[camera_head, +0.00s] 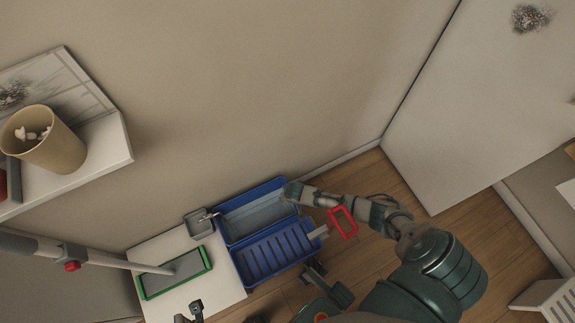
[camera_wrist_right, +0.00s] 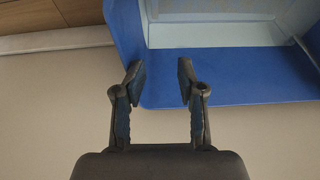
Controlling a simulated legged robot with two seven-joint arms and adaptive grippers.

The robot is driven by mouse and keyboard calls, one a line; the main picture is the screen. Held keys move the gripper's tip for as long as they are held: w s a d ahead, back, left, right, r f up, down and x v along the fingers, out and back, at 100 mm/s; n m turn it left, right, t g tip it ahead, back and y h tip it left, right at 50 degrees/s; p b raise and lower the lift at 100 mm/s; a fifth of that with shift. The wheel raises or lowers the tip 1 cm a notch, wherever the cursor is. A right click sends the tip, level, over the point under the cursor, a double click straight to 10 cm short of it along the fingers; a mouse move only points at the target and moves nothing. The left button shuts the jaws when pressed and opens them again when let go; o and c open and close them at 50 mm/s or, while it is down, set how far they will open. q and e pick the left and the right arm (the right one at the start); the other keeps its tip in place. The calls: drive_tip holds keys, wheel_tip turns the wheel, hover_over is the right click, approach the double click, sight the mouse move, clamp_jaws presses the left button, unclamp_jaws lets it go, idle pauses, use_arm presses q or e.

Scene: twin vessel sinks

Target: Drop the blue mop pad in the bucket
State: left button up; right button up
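The blue bucket (camera_head: 241,251) stands on the floor against the wall, with a pale open compartment at the back and a slatted blue part in front. My right gripper (camera_head: 291,191) is at the bucket's back right rim. In the right wrist view my right gripper (camera_wrist_right: 160,75) is open, with nothing between its fingers, in front of the blue bucket wall (camera_wrist_right: 225,80). I cannot make out a blue mop pad. A flat mop head with a green edge (camera_head: 206,259) lies left of the bucket. My left gripper (camera_head: 189,312) shows partly at the bottom edge; its opening is unclear.
A white board (camera_head: 225,292) lies under the mop head. The mop pole (camera_head: 110,261) runs left. A red handle (camera_head: 344,222) is right of the bucket. A white shelf (camera_head: 112,150) with a tan cup (camera_head: 55,145) juts out upper left.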

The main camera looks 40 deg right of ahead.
drive_tip(key=shift+s+d+r, duration=0.1)
drive_tip(key=shift+d, duration=0.05)
drive_tip(key=v, duration=0.7)
idle(0.4)
drive_tip(key=shift+r, duration=0.1)
